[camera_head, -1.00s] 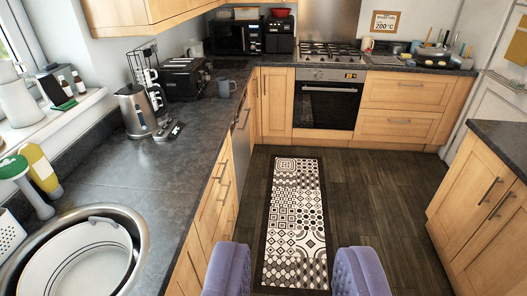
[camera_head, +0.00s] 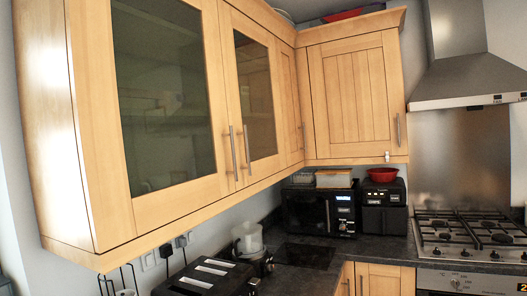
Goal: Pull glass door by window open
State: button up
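The glass door nearest the window side (camera_head: 194,190) is the left one of two glass-fronted doors on the wooden wall cupboard. It is shut, with dark glass in a light wood frame. Its vertical metal bar handle (camera_head: 233,153) is on its right edge. The second glass door (camera_head: 268,171) is beside it on the right, also shut, with its own bar handle (camera_head: 247,150) close to the first. My gripper is not in view. The window is not in view now.
Below the cupboard are a toaster (camera_head: 208,278), a black microwave (camera_head: 317,212) and a black appliance with a red bowl (camera_head: 382,174) on the dark worktop. A wooden corner cupboard (camera_head: 355,90) and a steel cooker hood (camera_head: 465,78) are to the right.

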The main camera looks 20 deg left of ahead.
aim_at(117, 218)
jog(key=i+u, duration=0.15)
jog(key=i, duration=0.4)
jog(key=i+l+u, duration=0.1)
jog(key=i, duration=0.4)
jog(key=i+l+u, duration=0.15)
jog(key=i, duration=0.4)
